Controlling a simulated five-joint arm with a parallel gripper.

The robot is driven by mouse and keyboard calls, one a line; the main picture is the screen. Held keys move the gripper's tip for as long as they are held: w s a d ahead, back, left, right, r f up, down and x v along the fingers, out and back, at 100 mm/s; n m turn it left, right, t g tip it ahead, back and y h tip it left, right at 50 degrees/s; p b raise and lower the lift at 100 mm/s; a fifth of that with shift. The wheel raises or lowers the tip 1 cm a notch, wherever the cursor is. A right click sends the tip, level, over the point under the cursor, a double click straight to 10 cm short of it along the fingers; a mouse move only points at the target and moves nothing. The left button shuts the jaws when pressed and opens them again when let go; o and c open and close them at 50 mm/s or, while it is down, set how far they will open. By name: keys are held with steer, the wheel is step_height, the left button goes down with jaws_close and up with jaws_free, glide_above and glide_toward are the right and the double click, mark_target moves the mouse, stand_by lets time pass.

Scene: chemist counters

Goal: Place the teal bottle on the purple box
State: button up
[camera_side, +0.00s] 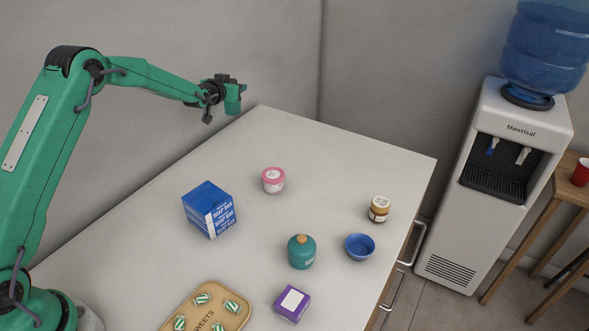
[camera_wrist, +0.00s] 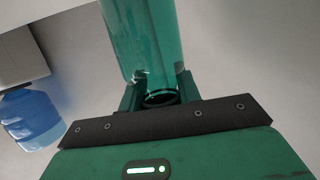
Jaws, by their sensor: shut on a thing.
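My gripper (camera_side: 226,86) is high above the far left edge of the counter. It is shut on a translucent teal cylinder, which looks like the teal bottle (camera_side: 233,102). In the wrist view the teal bottle (camera_wrist: 148,40) runs upward from between my gripper fingers (camera_wrist: 160,94), with a dark ring at its near end. The purple box (camera_side: 292,303) with a white label lies on the counter near the front, well away from my gripper. A rounded teal container with an orange top (camera_side: 301,253) stands on the counter behind the box.
A blue soap box (camera_side: 209,210), a pink jar (camera_side: 273,180), a brown jar (camera_side: 379,209), a blue bowl (camera_side: 359,247) and a tray of sweets (camera_side: 236,318) are spread over the white counter (camera_side: 330,165). A water dispenser (camera_side: 505,150) stands beyond the right edge.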

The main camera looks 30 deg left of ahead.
glide_above(240, 135)
steer(key=shift+f, duration=4.8)
steer(key=o, duration=1.1)
steer(key=shift+f, duration=0.2)
steer(key=shift+d+v, duration=0.2)
steer(key=shift+v, duration=3.75)
steer(key=shift+f, duration=0.2)
